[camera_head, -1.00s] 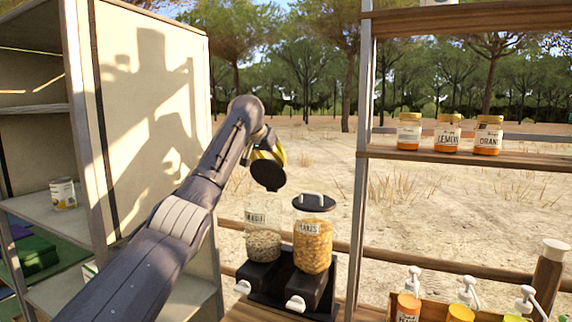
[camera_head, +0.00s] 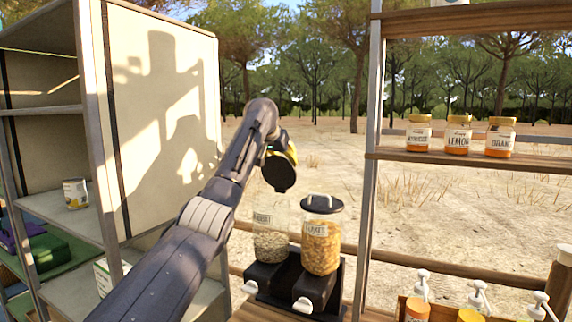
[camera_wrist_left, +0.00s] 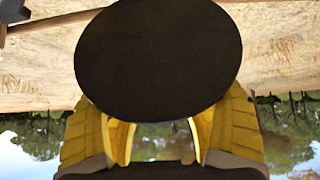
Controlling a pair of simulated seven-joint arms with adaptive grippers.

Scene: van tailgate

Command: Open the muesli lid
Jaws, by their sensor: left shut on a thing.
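The muesli jar (camera_head: 270,240) is clear, holds pale grains and stands upright on the left side of the black dispenser stand. Its top looks uncovered. My left gripper (camera_head: 284,158), with yellow fingers, is just above the jar and shut on the muesli lid (camera_head: 279,174), a black disc tilted with its flat face toward the head camera. In the left wrist view the lid (camera_wrist_left: 158,60) fills the middle, in front of the yellow fingers of my left gripper (camera_wrist_left: 160,125). The lid hides the grip point there. My right gripper is not in view.
The flakes jar (camera_head: 321,245), with its black handled lid on, stands close to the right. The dispenser stand (camera_head: 332,290) has white knobs in front. Pump bottles (camera_head: 417,300) are lower right, labelled jars (camera_head: 457,135) on a shelf above. A cabinet (camera_head: 165,130) is left.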

